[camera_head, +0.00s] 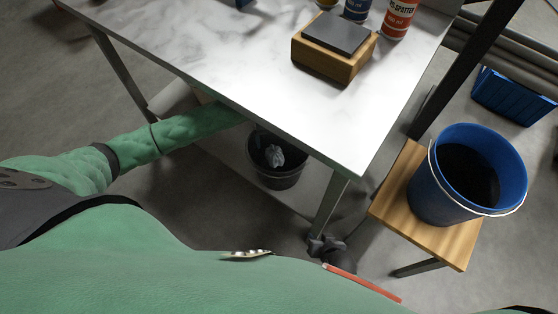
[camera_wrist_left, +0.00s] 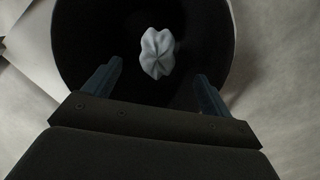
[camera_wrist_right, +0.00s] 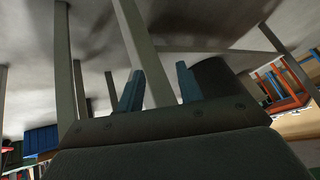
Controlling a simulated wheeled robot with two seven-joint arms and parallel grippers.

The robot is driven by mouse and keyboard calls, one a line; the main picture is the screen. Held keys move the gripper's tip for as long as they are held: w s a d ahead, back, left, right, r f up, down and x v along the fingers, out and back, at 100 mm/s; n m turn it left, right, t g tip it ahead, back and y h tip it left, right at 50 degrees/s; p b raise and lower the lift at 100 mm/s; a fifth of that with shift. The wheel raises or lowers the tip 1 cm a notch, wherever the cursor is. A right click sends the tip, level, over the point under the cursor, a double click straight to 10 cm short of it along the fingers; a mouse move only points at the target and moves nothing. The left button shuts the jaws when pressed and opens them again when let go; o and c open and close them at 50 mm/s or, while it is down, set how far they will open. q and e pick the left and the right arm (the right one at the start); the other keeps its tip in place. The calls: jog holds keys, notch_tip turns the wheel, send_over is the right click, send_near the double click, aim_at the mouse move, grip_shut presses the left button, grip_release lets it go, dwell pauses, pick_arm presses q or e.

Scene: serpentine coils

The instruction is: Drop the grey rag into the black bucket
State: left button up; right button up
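The grey rag (camera_head: 273,156) is a pale crumpled piece inside the mouth of the black bucket (camera_head: 275,181), under the marble-topped table. In the left wrist view the rag (camera_wrist_left: 157,53) shows against the dark inside of the bucket (camera_wrist_left: 92,45). I cannot tell whether it touches the bottom. My left gripper (camera_wrist_left: 158,70) is open and empty over the bucket, with the rag apart from its fingers. The tabletop hides this gripper in the head view. My right gripper (camera_wrist_right: 159,70) is open and empty in the right wrist view and does not show in the head view.
The marble tabletop (camera_head: 230,60) overhangs my left arm. A wooden block with a grey top (camera_head: 332,55) and a spray can (camera_head: 399,18) stand on it. A blue bucket (camera_head: 455,190) stands on a wooden stool (camera_head: 400,195) at the right. A blue crate (camera_head: 515,97) lies behind.

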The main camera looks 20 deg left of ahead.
pick_arm(q)
jog(key=shift+r, duration=0.15)
jog(key=shift+w+r, duration=0.15)
jog(key=shift+r, duration=0.15)
notch_tip(320, 180, up, 7)
jog(key=shift+w+a+b, duration=0.2)
jog(key=shift+w+b, duration=0.2)
pick_arm(e)
notch_tip(320, 180, down, 3)
jog(key=shift+s+f, duration=0.15)
pick_arm(q)
jog(key=shift+f, duration=0.1)
pick_arm(e)
jog(key=shift+d, duration=0.15)
